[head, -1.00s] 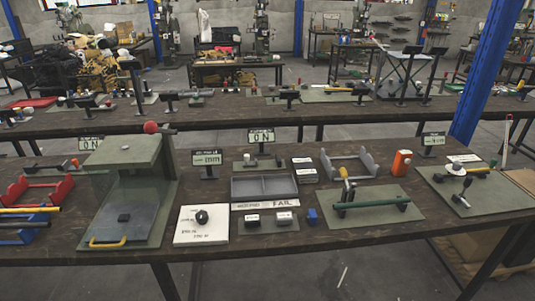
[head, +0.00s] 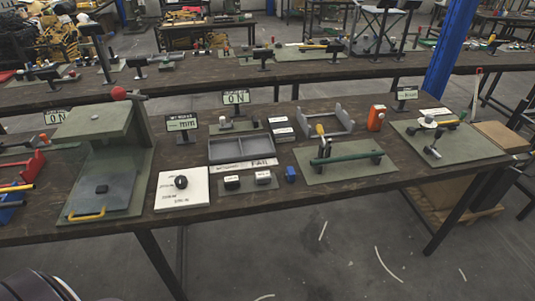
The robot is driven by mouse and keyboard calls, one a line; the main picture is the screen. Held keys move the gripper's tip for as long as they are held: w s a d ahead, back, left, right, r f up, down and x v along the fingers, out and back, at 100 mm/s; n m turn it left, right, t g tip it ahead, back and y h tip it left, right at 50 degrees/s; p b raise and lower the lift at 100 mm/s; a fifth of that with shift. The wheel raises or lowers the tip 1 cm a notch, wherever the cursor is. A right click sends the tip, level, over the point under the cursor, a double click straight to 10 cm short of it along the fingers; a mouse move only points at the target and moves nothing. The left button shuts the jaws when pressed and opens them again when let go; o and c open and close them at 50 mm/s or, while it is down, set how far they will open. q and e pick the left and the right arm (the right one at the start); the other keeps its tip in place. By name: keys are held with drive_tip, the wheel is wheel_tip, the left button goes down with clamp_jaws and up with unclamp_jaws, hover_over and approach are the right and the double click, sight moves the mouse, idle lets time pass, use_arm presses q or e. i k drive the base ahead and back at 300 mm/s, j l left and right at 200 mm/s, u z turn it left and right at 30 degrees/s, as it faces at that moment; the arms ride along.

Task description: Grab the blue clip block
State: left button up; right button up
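The small blue clip block (head: 291,174) stands on the wooden bench near its front edge. Nothing covers the block. Neither of my grippers is in view. A dark rounded part, which may be mine, shows at the bottom left corner.
A grey divided tray (head: 240,158) lies behind the block. A white board with a black knob (head: 181,182) and a tall green press (head: 101,122) stand to the left. An orange device (head: 376,118) is at the back right. Floor in front of the bench is clear.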

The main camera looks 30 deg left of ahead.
sight(290, 174)
drive_tip(key=i+l+u, duration=0.15)
drive_tip(key=u, duration=0.3)
drive_tip(key=i+l+u, duration=0.1)
drive_tip(key=u, duration=0.35)
